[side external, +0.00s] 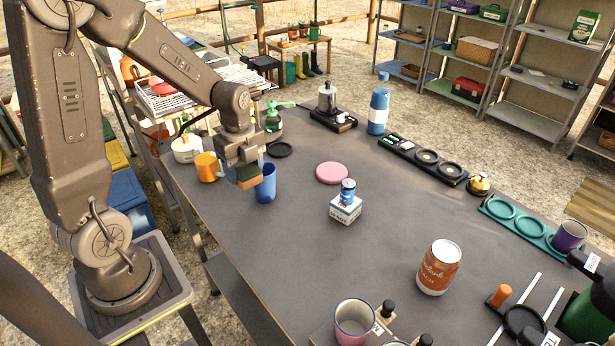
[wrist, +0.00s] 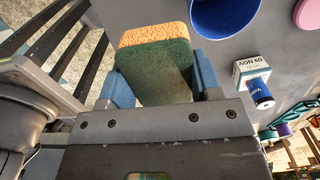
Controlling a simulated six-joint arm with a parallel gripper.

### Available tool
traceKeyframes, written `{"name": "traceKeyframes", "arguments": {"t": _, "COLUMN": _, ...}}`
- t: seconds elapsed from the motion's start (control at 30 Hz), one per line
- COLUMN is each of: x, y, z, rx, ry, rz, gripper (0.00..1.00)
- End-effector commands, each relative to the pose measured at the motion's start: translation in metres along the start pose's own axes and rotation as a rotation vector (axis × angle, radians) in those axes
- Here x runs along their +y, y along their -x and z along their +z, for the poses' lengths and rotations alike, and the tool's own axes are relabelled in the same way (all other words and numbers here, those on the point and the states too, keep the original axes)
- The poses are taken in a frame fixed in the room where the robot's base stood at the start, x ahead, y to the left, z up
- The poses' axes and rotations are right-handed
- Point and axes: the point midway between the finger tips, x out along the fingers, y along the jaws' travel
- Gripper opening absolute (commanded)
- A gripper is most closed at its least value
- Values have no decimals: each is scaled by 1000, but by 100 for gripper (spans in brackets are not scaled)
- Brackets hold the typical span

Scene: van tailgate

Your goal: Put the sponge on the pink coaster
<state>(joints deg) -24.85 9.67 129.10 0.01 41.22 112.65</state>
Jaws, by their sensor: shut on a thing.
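My gripper (side external: 240,172) is shut on the sponge (side external: 248,180), which is orange-yellow on one side and green on the other. In the wrist view the sponge (wrist: 155,62) sits between the blue fingers of my gripper (wrist: 160,85). It is held above the table, close to the blue cup. The pink coaster (side external: 332,173) lies flat and bare on the table, to the right of my gripper. A part of the coaster (wrist: 308,13) shows at the top right corner of the wrist view.
A blue cup (side external: 265,184) stands right beside the held sponge, and an orange mug (side external: 207,167) stands to its left. A small can sits on a white box (side external: 345,210) in front of the coaster. A black coaster (side external: 280,150) lies behind the cup. The table between cup and coaster is clear.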

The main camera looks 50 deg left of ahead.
Motion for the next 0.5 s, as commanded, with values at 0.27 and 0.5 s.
{"name": "traceKeyframes", "arguments": {"t": 0.27, "x": -94, "y": 9, "z": 43, "rx": 1, "ry": -19, "rz": 2, "gripper": 36}}
{"name": "traceKeyframes", "arguments": {"t": 0.5, "x": -147, "y": 10, "z": 68, "rx": 1, "ry": -33, "rz": 1, "gripper": 36}}
